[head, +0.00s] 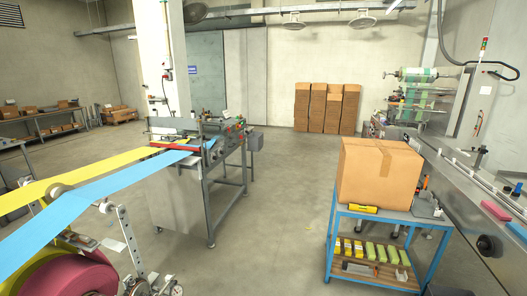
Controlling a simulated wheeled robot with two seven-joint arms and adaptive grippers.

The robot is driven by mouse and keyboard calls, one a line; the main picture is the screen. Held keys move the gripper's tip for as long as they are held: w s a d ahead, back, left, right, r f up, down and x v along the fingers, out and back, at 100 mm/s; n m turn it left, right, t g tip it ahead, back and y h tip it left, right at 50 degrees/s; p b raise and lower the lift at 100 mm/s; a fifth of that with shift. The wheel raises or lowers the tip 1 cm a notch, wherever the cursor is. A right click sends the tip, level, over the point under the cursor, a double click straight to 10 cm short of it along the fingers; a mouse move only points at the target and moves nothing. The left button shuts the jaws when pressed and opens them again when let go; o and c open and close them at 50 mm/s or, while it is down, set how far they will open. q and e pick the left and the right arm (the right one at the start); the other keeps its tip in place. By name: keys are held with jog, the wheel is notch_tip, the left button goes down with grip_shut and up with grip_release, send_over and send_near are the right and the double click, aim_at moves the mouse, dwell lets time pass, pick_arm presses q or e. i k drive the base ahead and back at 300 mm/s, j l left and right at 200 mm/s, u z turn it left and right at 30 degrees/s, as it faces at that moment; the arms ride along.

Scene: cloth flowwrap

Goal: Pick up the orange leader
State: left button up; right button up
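I cannot make out an orange leader with certainty. A small orange item (425,182) stands beside the cardboard box on the blue cart, too small to tell what it is. A yellow web (70,181) and a blue web (95,190) run from the left into the machine (205,150) at centre left. A red bar (172,150) lies across the webs at the machine's entry. Neither of my grippers is in view.
A large cardboard box (380,172) and a yellow item (363,208) sit on the blue cart (333,240). A pink roll (85,278) stands at lower left. A conveyor line (470,170) runs along the right. The floor between machine and cart is clear.

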aim_at(82, 239)
jog(key=u, duration=1.55)
